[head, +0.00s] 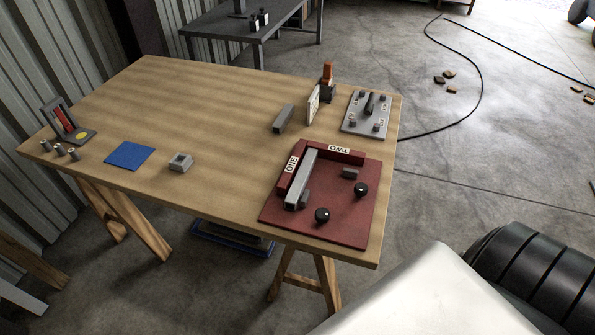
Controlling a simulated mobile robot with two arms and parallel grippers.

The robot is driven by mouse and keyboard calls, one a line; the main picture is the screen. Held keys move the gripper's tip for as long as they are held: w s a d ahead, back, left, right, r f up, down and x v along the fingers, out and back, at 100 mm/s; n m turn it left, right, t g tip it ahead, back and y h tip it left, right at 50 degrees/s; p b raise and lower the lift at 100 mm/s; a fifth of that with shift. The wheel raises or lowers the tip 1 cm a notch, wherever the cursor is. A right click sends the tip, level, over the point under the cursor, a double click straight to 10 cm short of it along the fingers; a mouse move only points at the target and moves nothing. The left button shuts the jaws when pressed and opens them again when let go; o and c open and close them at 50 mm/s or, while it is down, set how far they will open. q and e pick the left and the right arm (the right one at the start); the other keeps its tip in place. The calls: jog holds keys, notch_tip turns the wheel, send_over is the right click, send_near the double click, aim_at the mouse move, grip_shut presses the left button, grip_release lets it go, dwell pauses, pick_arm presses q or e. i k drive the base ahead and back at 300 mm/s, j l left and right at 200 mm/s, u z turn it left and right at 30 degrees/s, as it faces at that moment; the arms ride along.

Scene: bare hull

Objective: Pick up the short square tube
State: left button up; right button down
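A grey square-section tube (284,118) lies on the wooden table, behind the red fixture and left of a small upright white plate. A longer grey square bar (301,180) lies in the red fixture (335,220), along the side labelled ONE. A low grey square piece with an opening in its top (180,162) sits near the table's front edge, right of a blue mat. I cannot tell for certain which of these is the short square tube. Neither of my grippers is in view.
The wooden table (200,95) is clear in its middle and back left. A blue mat (130,155), small cylinders (66,152) and a grey stand (62,118) are at its left. A grey plate with blocks (368,113) and an orange-topped item (327,80) are back right.

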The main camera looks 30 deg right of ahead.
aim_at(284, 118)
jog(key=z, duration=1.3)
jog(key=i+j+u, duration=0.1)
jog(key=j, duration=0.25)
jog(key=i+j+u, duration=0.1)
jog(key=j, duration=0.2)
jog(key=i+j+u, duration=0.15)
jog(key=i+j, duration=0.05)
jog(key=j, duration=0.1)
